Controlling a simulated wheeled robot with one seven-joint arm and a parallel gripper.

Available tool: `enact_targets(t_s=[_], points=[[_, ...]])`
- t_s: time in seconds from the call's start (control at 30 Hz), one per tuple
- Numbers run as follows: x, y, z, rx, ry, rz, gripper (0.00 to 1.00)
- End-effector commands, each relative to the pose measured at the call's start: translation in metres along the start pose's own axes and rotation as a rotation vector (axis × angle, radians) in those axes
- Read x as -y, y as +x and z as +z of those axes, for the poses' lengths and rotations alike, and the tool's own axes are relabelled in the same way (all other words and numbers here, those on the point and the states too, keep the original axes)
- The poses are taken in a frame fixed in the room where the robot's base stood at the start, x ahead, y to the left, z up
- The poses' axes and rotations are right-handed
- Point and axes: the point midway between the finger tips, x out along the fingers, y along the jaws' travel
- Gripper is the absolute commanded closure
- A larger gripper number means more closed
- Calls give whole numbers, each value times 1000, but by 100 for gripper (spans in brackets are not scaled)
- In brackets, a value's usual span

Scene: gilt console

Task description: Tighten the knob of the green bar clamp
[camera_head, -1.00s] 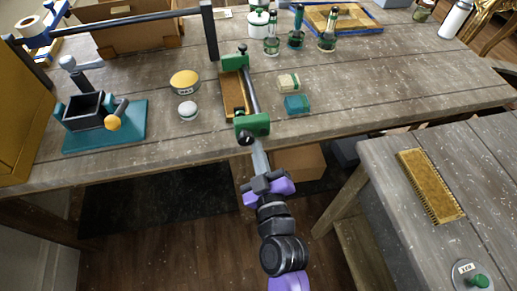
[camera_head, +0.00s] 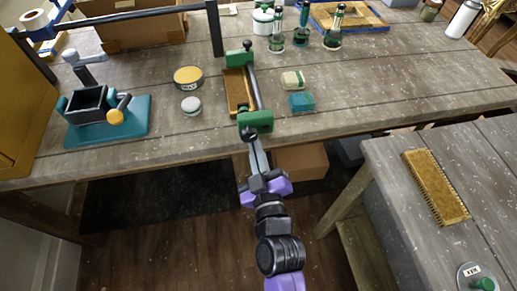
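The green bar clamp (camera_head: 256,93) lies near the front edge of the wooden table, a dark bar joining its two green jaws over a brown board (camera_head: 236,91). Its near green jaw (camera_head: 259,121) is at the table's edge. The dark round knob (camera_head: 248,134) sits on the front of that jaw. My gripper (camera_head: 253,143) reaches up from below, its long grey fingers ending at the knob. The fingertips overlap the knob in this view. I cannot tell whether they grip it or only stand around it.
A teal-based vise-like device (camera_head: 137,128), a yellow-lidded tin (camera_head: 188,77) and a small white-topped jar (camera_head: 191,105) stand left of the clamp. Several bottles (camera_head: 303,30) stand behind. A second table (camera_head: 390,165) is at right.

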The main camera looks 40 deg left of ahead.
Motion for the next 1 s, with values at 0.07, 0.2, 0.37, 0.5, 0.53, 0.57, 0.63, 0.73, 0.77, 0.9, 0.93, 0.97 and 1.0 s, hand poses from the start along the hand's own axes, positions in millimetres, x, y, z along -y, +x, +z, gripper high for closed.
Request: enact_targets(t_s=[0.07,0.2,0.37,0.5,0.53,0.57,0.63,0.73,0.77,0.9,0.93,0.97,1.0], points=[[0,3,-13,-28,0,4,100],[0,3,-9,-27,1,5,100],[0,2,-7,-26,0,5,100],[0,-4,-6,-24,0,5,100],[0,-7,-5,-24,0,5,100],[0,-10,-4,-23,0,4,100],[1,-18,-3,-21,0,4,100],[1,-30,-1,-17,-1,3,100],[1,-33,0,-16,-1,3,100],[0,-48,2,-13,-1,4,100],[0,-51,2,-12,-1,4,100],[0,-53,2,-12,-1,5,100],[0,-56,2,-12,-1,5,100]])
